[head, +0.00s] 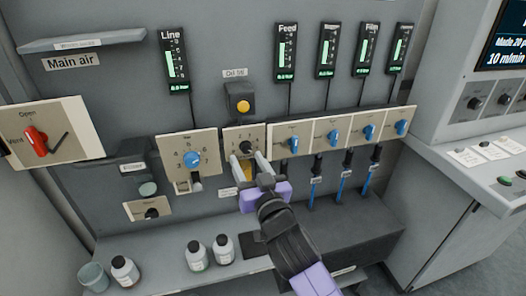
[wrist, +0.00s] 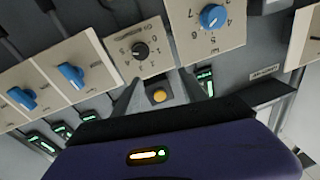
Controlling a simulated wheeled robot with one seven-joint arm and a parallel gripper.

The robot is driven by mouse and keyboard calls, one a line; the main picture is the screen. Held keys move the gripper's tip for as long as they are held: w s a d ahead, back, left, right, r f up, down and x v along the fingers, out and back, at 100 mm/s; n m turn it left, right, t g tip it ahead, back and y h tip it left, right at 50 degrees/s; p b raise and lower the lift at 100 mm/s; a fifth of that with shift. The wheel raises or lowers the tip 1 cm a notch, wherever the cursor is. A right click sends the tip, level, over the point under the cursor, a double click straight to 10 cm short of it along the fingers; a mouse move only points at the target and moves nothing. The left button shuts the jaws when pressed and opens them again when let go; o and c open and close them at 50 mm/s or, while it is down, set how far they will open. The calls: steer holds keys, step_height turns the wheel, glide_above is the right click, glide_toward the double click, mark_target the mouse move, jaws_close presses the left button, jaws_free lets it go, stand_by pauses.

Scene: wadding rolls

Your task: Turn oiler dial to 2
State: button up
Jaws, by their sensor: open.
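The oiler dial is a small black knob (head: 246,146) on a beige numbered plate (head: 230,134), below the box marked "Oil fill". The dial also shows in the wrist view (wrist: 140,50), where its plate appears tilted. I cannot tell which number its pointer is on. My gripper (head: 248,165) is open, with its two pale fingers spread in front of the plate's lower part, just below the knob in the head view. Nothing shows held between them. The fingers hide part of the plate's lower area.
A numbered plate with a blue knob (head: 192,160) is close on the left. A row of blue knobs (head: 333,135) is on the right. A yellow button (head: 243,107) is above. Bottles (head: 196,256) stand on the shelf below. A red-handled valve (head: 36,141) is far left.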

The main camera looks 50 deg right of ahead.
mark_target(247, 150)
steer(key=shift+m+g, duration=0.7)
steer(key=shift+m, duration=0.1)
steer(key=w+d+f, duration=0.1)
steer(key=d, duration=0.1)
steer(key=w+d+p, duration=0.1)
steer(key=w+d, duration=0.1)
steer(key=w+d+f+p, duration=0.1)
steer(key=w+d, duration=0.1)
steer(key=shift+w+f, duration=0.25)
steer(key=shift+f, duration=0.05)
jaws_close()
